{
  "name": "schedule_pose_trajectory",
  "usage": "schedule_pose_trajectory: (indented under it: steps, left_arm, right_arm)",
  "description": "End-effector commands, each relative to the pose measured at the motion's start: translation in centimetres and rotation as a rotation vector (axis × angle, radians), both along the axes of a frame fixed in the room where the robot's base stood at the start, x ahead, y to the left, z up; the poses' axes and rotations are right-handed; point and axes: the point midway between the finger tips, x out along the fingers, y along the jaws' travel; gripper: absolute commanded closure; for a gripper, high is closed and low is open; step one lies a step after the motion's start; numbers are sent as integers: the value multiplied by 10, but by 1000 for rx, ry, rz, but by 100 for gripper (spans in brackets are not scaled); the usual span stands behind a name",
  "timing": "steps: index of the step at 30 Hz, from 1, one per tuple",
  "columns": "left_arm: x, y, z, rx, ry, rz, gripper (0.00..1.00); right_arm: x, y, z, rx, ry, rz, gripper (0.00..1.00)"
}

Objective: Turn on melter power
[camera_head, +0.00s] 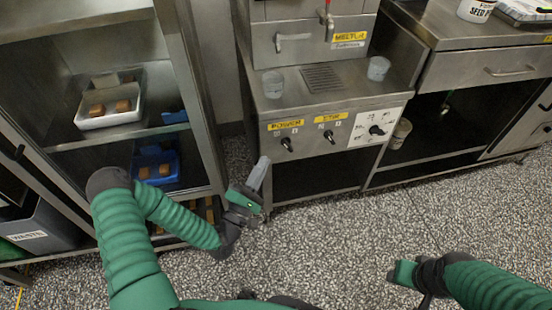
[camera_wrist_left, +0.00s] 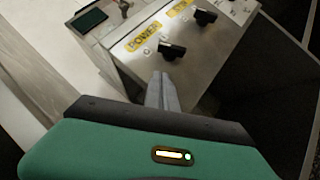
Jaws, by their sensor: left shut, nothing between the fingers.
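The melter (camera_head: 320,85) is a steel unit with a front panel of black knobs. The power knob (camera_head: 287,144) sits under a yellow POWER label (camera_head: 285,125). In the left wrist view the power knob (camera_wrist_left: 172,50) is just beyond my fingertips, with a gap that I cannot judge. A second knob (camera_head: 329,136) under another yellow label is to its right. My left gripper (camera_head: 262,164) is shut and empty, in front of and left of the power knob; it also shows in the left wrist view (camera_wrist_left: 162,80). My right gripper (camera_head: 403,272) is low at the right, its fingers not clear.
A dial (camera_head: 377,130) is on the panel's right end. Two clear cups (camera_head: 273,84) (camera_head: 378,68) stand on the melter's ledge. An open rack (camera_head: 60,147) with trays is at the left, close to my left arm. A steel counter (camera_head: 470,75) is at the right. The speckled floor ahead is clear.

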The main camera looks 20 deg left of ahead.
Motion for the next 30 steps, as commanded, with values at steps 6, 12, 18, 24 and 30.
schedule_pose_trajectory:
  steps: [6,12,18,24,30]
  left_arm:
    - [25,-21,15,-1,-1,-3,100]
    - [31,-30,24,0,0,0,100]
    - [32,-30,25,0,0,0,100]
    - [31,-30,26,6,4,0,100]
    - [31,-30,30,39,28,-1,100]
  right_arm:
    - [0,0,-17,0,0,0,55]
    - [0,0,-19,0,0,0,55]
    - [0,0,-19,0,0,0,55]
    - [0,0,-16,0,0,0,55]
    - [0,0,-3,0,0,0,55]
